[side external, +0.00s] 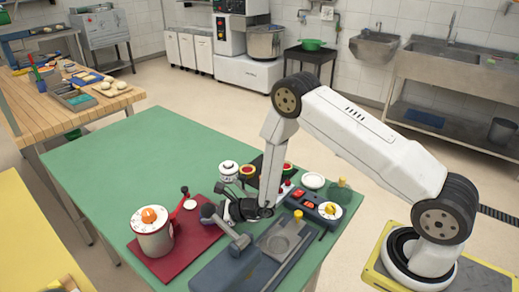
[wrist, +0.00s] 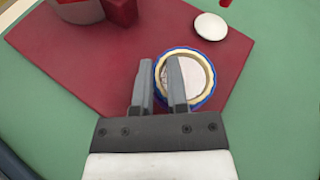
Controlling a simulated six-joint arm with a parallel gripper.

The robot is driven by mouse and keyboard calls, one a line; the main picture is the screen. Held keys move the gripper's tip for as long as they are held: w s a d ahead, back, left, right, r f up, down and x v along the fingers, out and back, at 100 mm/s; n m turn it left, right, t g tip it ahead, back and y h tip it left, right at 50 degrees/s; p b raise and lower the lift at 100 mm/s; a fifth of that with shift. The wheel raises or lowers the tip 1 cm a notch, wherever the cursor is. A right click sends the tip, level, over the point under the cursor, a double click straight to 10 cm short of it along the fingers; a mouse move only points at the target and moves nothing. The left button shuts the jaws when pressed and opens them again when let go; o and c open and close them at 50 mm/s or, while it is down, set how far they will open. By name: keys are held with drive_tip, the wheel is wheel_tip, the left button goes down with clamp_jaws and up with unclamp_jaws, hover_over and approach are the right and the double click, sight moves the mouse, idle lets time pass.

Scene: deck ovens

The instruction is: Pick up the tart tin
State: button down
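In the wrist view a round tin with a blue outer rim, a cream ring and a pale inside, which looks like the tart tin (wrist: 212,80), lies on a dark red board (wrist: 95,62) near its edge. My gripper (wrist: 160,75) is open. Its left finger is outside the tin's left rim and its right finger overlaps the tin's inside, so the left rim shows between them. I cannot tell whether either finger touches it. In the side view my gripper (side external: 235,208) is low over the right part of the red board, and I cannot make out the tin there.
A white and red dial device (side external: 152,232) stands on the board's left. A white disc (wrist: 210,26) lies near the tin. A grey-blue tray (side external: 235,270) and a dark box with red and yellow parts (side external: 315,208) crowd the right. The green table (side external: 120,160) is clear at far left.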

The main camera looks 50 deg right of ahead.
drive_tip(key=shift+s, duration=0.1)
idle(0.4)
drive_tip(key=shift+r, duration=1.15)
drive_tip(key=s+d+r, duration=0.1)
drive_tip(key=s+r, duration=0.9)
drive_tip(key=s, duration=0.3)
drive_tip(key=shift+s+d+r, duration=0.25)
drive_tip(key=shift+s+r, duration=0.05)
drive_tip(key=shift+s, duration=0.1)
drive_tip(key=shift+r, duration=0.1)
